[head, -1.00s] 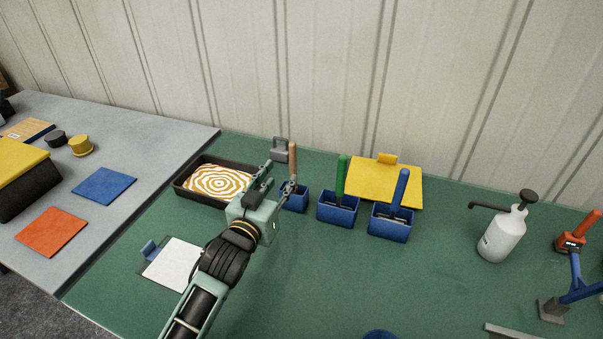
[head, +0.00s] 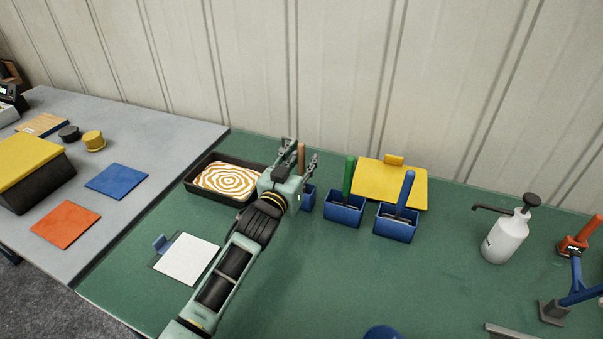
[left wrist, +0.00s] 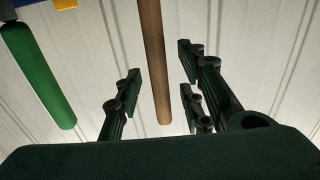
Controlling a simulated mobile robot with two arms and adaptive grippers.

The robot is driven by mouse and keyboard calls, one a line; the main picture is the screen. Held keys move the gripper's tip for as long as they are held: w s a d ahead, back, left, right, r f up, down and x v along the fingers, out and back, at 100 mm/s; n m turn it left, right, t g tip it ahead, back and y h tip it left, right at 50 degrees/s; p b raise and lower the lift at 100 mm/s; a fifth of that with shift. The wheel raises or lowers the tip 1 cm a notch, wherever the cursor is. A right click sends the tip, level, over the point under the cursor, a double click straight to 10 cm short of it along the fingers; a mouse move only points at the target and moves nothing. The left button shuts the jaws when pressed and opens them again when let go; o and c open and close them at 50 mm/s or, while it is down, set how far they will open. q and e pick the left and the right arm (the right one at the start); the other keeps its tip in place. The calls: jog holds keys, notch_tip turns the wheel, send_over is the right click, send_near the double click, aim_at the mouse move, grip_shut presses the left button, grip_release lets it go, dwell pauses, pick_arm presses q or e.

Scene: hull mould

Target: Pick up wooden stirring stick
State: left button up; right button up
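The wooden stirring stick (head: 301,153) stands upright in a small blue holder (head: 309,198), which my left gripper partly hides. My left gripper (head: 301,157) is open, with one finger on each side of the stick in the head view. In the left wrist view the brown stick (left wrist: 153,60) hangs down from the top edge into the space between the open fingers (left wrist: 158,95). Gaps show on both sides of it, so the fingers do not appear to grip it. My right gripper is not in view.
Right of the stick stand two blue holders, one with a green handle (head: 349,176), one with a blue handle (head: 405,190). A dark tray (head: 193,185) with a swirl pattern lies left. A yellow board (head: 410,178), white pump bottle (head: 506,240) and white sheet (head: 187,260) are nearby.

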pick_arm(q)
jog(key=shift+c, duration=0.5)
grip_shut()
